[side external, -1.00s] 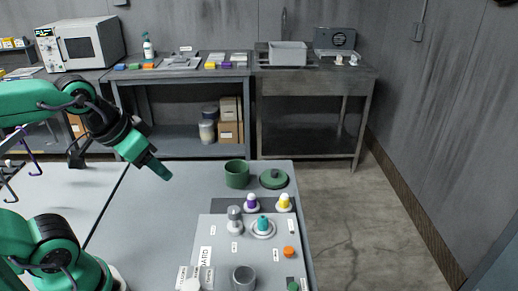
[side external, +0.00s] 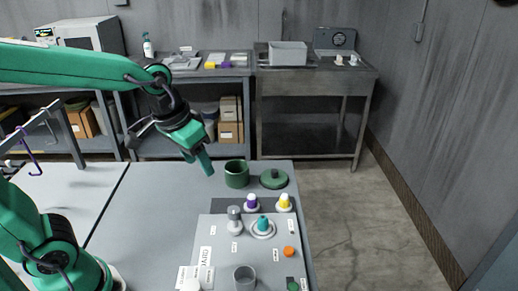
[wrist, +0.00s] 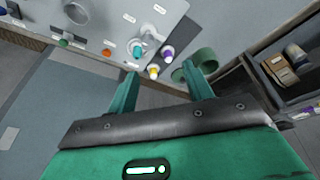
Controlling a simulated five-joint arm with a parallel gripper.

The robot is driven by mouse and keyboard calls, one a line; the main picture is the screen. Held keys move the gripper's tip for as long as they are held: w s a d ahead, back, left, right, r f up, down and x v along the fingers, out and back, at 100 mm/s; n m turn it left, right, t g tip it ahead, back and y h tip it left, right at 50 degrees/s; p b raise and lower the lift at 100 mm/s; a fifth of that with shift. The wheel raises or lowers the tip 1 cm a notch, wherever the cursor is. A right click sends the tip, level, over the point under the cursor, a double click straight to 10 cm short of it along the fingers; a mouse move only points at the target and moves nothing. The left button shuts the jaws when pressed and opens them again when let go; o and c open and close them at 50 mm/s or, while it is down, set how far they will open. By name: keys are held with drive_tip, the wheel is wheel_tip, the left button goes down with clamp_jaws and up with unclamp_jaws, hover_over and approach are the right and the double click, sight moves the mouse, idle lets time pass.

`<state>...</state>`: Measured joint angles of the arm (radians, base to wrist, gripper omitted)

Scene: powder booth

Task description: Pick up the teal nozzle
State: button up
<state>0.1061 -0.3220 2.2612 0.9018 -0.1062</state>
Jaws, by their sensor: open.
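The teal nozzle (side external: 263,222) stands upright on a round white base on the light grey board (side external: 217,225). It also shows in the wrist view (wrist: 137,50), beyond the tip of the left finger. My gripper (side external: 207,168) is open and empty, in the air to the left of and behind the nozzle in the side view, near the green cup. In the wrist view my gripper (wrist: 158,70) has its two teal fingers spread, with the yellow-topped nozzle seen between them.
A purple nozzle (side external: 251,202) and a yellow nozzle (side external: 284,202) stand behind the teal one. A grey-topped piece (side external: 234,220) is to its left and an orange piece (side external: 289,252) to its front right. A green cup (side external: 237,174) and a green lid (side external: 273,179) lie farther back.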

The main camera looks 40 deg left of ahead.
drive_tip(key=w+d+f+g, duration=0.2)
drive_tip(key=w+d+f, duration=0.2)
drive_tip(key=w+f, duration=0.15)
drive_tip(key=g, duration=0.1)
hover_over(263, 217)
drive_tip(key=f, duration=0.7)
drive_tip(key=shift+s+a, duration=0.2)
drive_tip(key=shift+f, duration=1.25)
drive_tip(key=shift+w+d+f, duration=0.1)
drive_tip(key=shift+f, duration=1.2)
drive_tip(key=shift+w+d+f, duration=0.1)
drive_tip(key=shift+f, duration=1.2)
